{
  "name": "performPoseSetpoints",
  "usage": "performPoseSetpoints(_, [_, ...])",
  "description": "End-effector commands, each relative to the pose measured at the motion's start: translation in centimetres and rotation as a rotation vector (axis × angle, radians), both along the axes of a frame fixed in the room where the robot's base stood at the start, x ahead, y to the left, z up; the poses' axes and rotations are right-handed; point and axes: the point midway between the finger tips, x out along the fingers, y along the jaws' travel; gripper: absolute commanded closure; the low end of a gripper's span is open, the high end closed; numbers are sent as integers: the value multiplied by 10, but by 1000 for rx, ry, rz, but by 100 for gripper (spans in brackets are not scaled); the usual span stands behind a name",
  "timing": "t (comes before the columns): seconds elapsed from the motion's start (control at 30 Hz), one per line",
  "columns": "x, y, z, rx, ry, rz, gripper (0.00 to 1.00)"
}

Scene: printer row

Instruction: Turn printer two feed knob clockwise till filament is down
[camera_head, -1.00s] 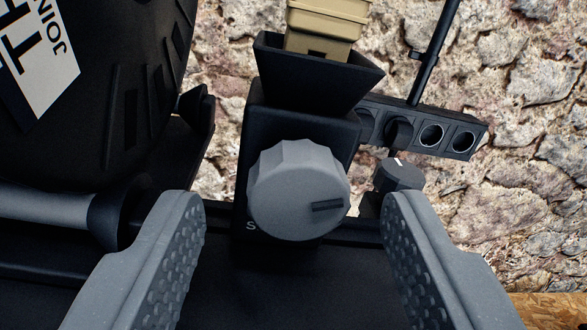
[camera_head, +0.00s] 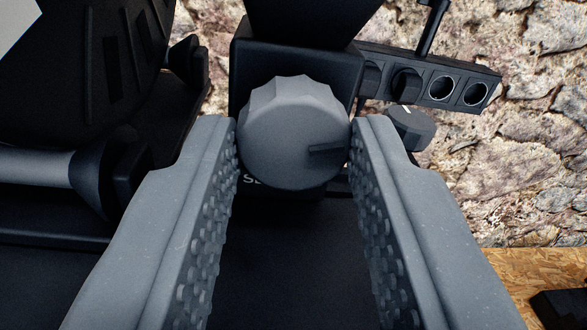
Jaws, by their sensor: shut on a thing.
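A grey ribbed feed knob (camera_head: 290,125) sits on the front of a black feed housing (camera_head: 247,65). A dark pointer mark on its face lies to the right of centre and points right, nearly level. My gripper (camera_head: 293,140) has one finger on each side of the knob, with the fingertips touching its left and right edges. It is shut on the knob. The lettering under the knob is mostly hidden by the knob and the left finger. No filament shows in view.
A second, smaller dark knob (camera_head: 411,125) stands just right of the right finger. A black strip with round sockets (camera_head: 440,85) is behind it. A black spool (camera_head: 90,60) and grey rod (camera_head: 40,180) are at left. A stone wall and a wooden surface (camera_head: 520,270) show at right.

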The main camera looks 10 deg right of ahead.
Motion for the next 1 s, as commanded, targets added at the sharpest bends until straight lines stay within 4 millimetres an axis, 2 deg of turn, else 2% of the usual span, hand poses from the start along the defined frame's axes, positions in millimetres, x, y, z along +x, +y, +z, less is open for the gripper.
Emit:
performPoseSetpoints(0.6, [0, -1, 0, 386, -16, -2, 93])
performPoseSetpoints(1.0, [0, -2, 2, 487, -20, -1, 93])
